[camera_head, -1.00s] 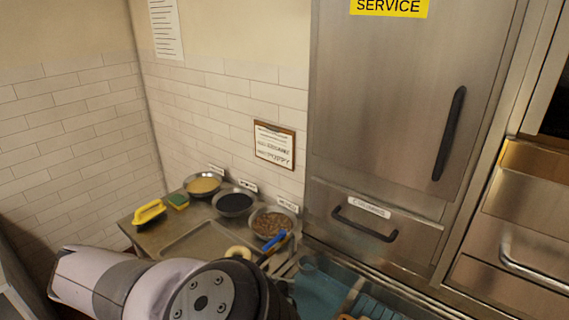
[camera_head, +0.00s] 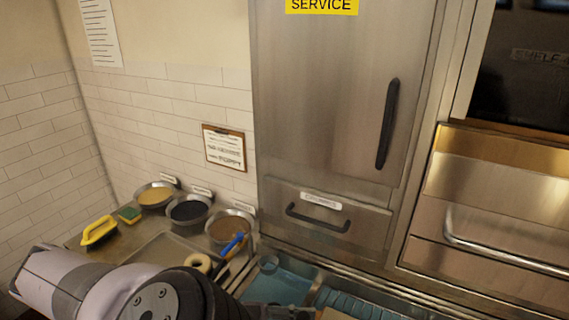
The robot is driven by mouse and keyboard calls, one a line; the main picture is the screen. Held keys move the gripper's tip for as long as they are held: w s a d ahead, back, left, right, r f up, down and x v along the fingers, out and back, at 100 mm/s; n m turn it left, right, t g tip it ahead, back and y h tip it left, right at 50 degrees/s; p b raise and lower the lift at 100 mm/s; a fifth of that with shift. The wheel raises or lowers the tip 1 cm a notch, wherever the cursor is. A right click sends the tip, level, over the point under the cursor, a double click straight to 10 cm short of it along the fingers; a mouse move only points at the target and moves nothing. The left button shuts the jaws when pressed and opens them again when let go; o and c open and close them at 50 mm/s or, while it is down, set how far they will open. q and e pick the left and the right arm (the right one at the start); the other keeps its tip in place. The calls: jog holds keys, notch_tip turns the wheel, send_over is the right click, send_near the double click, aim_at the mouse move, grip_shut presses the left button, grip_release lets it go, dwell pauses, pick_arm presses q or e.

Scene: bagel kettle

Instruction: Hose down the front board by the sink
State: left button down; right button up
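Neither a hose nor a front board can be made out in this view. A blue basin or tray (camera_head: 278,288) shows at the lower middle, partly cut off by the bottom edge; I cannot tell whether it is the sink. A small tan piece (camera_head: 331,314) shows at the bottom edge, too cut off to identify. One of my arms crosses the lower left, in front of the steel counter. Its gripper is not clearly visible, and my other gripper is out of view.
A steel cabinet (camera_head: 320,110) stands behind; an oven-like unit (camera_head: 500,190) is at right.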

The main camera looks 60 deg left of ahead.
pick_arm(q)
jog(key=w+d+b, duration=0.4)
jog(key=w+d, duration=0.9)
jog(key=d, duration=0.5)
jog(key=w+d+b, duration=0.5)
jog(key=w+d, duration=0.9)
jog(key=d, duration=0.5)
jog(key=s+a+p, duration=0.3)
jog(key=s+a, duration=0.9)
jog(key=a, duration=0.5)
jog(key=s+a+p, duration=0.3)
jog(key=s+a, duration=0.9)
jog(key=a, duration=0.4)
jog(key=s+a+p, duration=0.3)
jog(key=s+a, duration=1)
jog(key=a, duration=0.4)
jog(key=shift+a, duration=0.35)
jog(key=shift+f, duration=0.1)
